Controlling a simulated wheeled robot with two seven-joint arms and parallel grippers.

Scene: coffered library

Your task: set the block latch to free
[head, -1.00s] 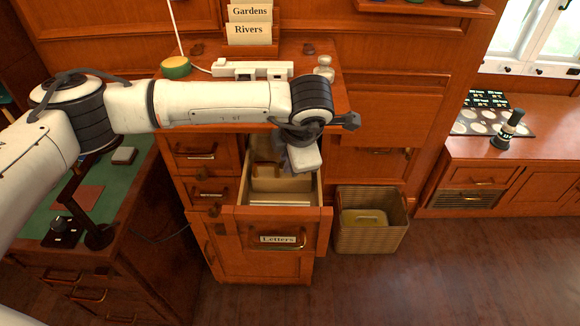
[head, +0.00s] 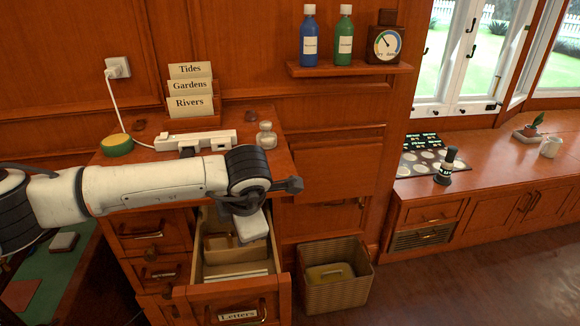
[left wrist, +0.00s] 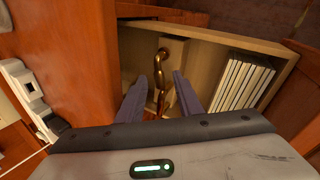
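The Letters drawer (head: 233,292) stands open, with a wooden block (head: 222,240) across its inside, partly hidden behind my arm. In the left wrist view, a curved brass latch (left wrist: 161,68) stands at the block (left wrist: 182,97). My left gripper (left wrist: 159,78) points down into the drawer with its two grey fingers apart, one on each side of the brass piece. I cannot tell whether either finger touches it. The left gripper also shows over the drawer in the head view (head: 250,228), its fingers mostly hidden. My right gripper is in neither view.
White file cards (left wrist: 240,84) stand in the drawer beside the block. The cabinet top holds a white device (head: 195,140), a glass bottle (head: 265,136) and a green round tin (head: 117,145). A wicker basket (head: 335,291) stands on the floor right of the drawer.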

